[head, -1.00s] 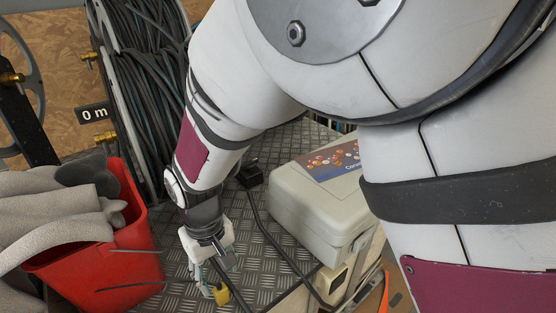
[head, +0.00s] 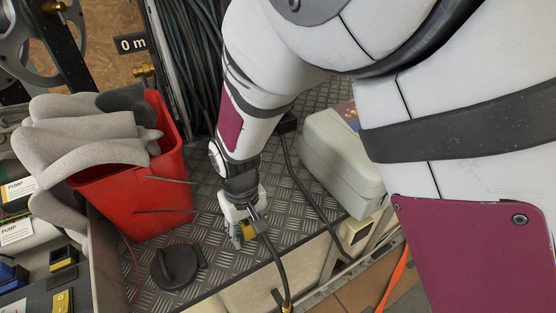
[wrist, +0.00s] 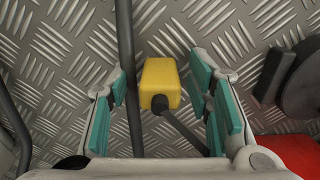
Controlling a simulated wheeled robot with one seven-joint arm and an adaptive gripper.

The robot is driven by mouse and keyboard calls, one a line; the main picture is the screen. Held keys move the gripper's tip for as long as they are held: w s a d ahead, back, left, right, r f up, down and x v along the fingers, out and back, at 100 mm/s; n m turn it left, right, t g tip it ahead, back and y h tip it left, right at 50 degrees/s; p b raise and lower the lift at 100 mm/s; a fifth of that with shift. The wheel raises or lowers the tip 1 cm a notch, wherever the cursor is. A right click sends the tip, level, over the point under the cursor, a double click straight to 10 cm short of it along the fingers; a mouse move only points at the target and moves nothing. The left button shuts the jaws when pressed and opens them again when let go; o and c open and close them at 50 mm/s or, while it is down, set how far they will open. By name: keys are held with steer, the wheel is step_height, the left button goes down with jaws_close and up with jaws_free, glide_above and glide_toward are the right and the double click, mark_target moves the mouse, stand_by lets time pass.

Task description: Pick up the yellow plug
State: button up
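The yellow plug (wrist: 160,82) is a small block with a dark cable leaving its near end. In the wrist view it lies between the two teal-padded fingers of my gripper (wrist: 159,76), with a gap on each side. The fingers are open and I see no contact. In the head view the gripper (head: 242,234) points down low over the metal deck, and the plug (head: 249,230) shows only partly beside the fingers. Its cable hangs down past the deck's front edge.
A red bucket (head: 150,200) with grey gloves stands left of my gripper. A black round object (head: 174,267) lies at the near left. A pale case (head: 335,160) stands to the right. A dark cable (head: 305,195) runs across the tread-plate deck (head: 213,262). Hose reels stand behind.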

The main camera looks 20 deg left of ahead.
jaws_close()
steer(key=shift+r, duration=0.15)
